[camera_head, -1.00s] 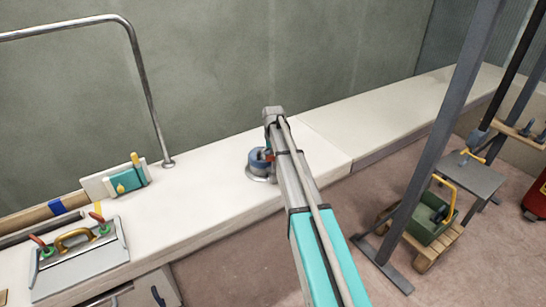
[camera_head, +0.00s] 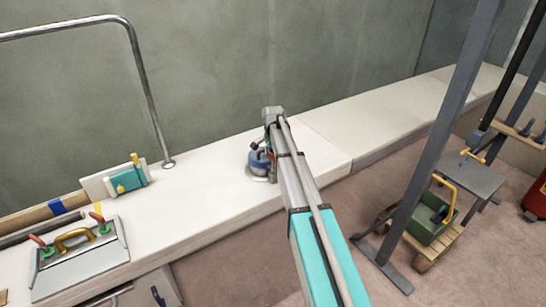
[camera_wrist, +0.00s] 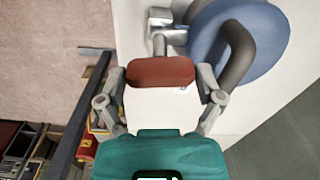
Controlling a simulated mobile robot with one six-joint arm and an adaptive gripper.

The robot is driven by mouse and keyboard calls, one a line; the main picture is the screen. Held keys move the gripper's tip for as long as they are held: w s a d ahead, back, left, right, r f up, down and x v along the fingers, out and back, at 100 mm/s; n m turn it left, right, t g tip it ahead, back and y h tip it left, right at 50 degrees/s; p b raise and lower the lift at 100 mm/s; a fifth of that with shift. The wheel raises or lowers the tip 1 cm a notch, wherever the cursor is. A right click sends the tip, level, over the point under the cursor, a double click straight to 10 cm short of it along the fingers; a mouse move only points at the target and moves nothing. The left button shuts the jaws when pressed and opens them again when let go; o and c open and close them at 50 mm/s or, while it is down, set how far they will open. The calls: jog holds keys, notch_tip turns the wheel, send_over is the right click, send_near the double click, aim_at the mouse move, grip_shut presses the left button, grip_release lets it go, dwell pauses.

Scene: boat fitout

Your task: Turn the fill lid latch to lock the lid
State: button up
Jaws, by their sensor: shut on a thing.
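The round blue fill lid (camera_head: 257,163) sits on the white side deck. It shows larger in the wrist view (camera_wrist: 268,28), with a dark grey curved handle across it. Beside the lid is a metal latch base (camera_wrist: 168,24) with a short stem and a red-brown latch grip (camera_wrist: 161,72). My gripper (camera_wrist: 166,78) is shut on the red-brown grip, one finger at each end. In the head view, my arm hides most of the gripper and latch, so I cannot tell the latch's full angle to the lid.
A steel rail (camera_head: 148,90) stands left of the lid. A teal and white block (camera_head: 128,181) and a grey handled plate (camera_head: 80,254) lie farther left. A grey post (camera_head: 440,140) and a wooden trolley with a green crate (camera_head: 428,222) stand right. The deck beyond my arm is clear.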

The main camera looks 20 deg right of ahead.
jog(key=shift+m, duration=0.5)
jog(key=o, duration=0.9)
jog(key=shift+c, duration=0.2)
jog(key=shift+n, duration=0.5)
